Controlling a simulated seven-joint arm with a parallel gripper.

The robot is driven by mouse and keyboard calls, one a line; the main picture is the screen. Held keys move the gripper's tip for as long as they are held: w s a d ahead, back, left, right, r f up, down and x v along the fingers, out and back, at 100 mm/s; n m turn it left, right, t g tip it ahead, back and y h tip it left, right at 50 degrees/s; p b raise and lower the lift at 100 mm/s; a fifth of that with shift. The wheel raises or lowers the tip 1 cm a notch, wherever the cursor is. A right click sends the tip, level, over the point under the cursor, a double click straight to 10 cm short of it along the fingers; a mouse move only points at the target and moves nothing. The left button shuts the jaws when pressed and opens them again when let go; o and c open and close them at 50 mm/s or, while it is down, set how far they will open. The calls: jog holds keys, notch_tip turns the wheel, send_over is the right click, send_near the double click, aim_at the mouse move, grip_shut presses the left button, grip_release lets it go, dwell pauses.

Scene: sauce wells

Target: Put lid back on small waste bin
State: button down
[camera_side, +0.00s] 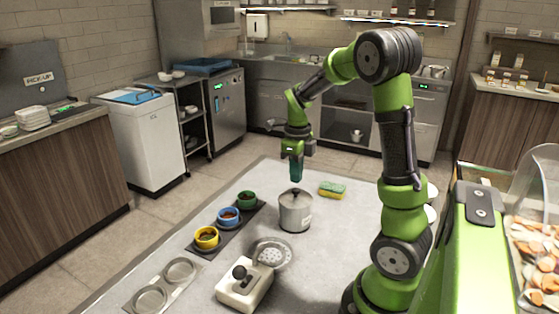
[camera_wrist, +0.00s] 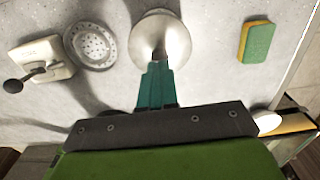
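The small waste bin (camera_side: 295,215) is a silver cylinder standing upright on the grey worktop. A domed metal lid (camera_side: 288,196) with a dark knob on top appears to sit on it; whether it is fully seated cannot be told. In the wrist view the round shiny lid (camera_wrist: 147,38) lies just beyond the fingertips. My gripper (camera_side: 296,180) points straight down, directly above the knob. In the wrist view its teal fingers (camera_wrist: 158,68) are close together and cover the knob area. Whether they touch or grip the knob is hidden.
A perforated metal dish (camera_side: 272,253) and a white block with a black-knobbed lever (camera_side: 243,283) stand in front of the bin. Yellow, blue and green sauce cups (camera_side: 207,238) stand at left. A sponge (camera_side: 332,189) lies behind right. The worktop at back left is clear.

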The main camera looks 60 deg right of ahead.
jog(key=shift+r, duration=2.25)
